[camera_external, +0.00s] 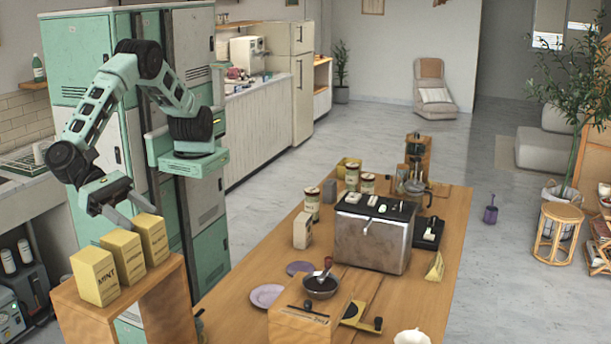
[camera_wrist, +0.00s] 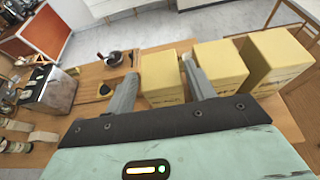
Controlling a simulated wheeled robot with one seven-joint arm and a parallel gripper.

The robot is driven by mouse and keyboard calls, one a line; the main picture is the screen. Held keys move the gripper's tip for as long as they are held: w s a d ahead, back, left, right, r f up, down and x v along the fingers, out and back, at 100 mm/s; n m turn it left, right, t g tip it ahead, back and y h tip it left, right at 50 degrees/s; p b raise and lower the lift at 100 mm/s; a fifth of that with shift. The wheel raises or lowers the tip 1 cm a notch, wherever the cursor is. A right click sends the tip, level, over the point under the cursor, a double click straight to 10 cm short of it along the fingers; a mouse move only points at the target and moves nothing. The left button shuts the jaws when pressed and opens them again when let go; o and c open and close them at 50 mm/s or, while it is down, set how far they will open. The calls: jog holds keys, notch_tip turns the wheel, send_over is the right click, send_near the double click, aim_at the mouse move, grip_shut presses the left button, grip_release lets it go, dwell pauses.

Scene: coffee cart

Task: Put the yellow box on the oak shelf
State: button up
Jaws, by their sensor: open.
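Three similar yellow boxes stand in a row on a wooden stand (camera_external: 174,295) at lower left: the one marked MINT (camera_external: 95,276), a middle one (camera_external: 124,257) and one at the right end (camera_external: 152,238). My gripper (camera_external: 138,218) is open and empty, low behind the middle and right-end boxes. In the wrist view my gripper (camera_wrist: 163,85) has its fingers apart, with the left-hand yellow box (camera_wrist: 160,70) showing between them. I cannot tell if the fingers touch a box. No shelf is clearly identifiable as the oak one.
A long wooden table (camera_external: 395,310) holds a metal machine (camera_external: 372,238), jars, a dark bowl (camera_external: 320,286), purple plates (camera_external: 267,296) and a wooden box (camera_external: 300,322). Tall green lockers (camera_external: 125,150) stand behind the arm. A small wall shelf (camera_external: 36,86) is at far left.

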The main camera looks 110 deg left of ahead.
jog(key=b+v, duration=0.3)
jog(key=v, duration=0.5)
jog(key=w+a+f+n+g+y, duration=0.2)
jog(key=w+a+n+g+y, duration=0.55)
jog(key=w+a, duration=1.4)
jog(key=w+a+f+n+g, duration=0.15)
jog(key=a+n, duration=0.35)
jog(key=a, duration=0.7)
jog(key=a+f+n+g, duration=0.15)
jog(key=a+n, duration=0.45)
jog(key=a, duration=0.7)
jog(key=s+a+f+n+g+h, duration=0.15)
jog(key=s+a+n, duration=0.25)
jog(key=a, duration=0.5)
jog(key=s+a+f+n+g+h, duration=0.1)
jog(key=s+a+n+g, duration=0.15)
jog(key=a+n, duration=0.45)
jog(key=s+a+f+n+h, duration=0.2)
jog(key=s+a+n, duration=0.4)
jog(key=s, duration=0.4)
jog(key=s+a+f+n+h, duration=0.2)
jog(key=s+a+n, duration=0.5)
jog(key=s, duration=0.3)
jog(key=shift+f+n+t, duration=0.4)
jog(key=shift+n+t, duration=0.05)
jog(key=shift+n, duration=0.2)
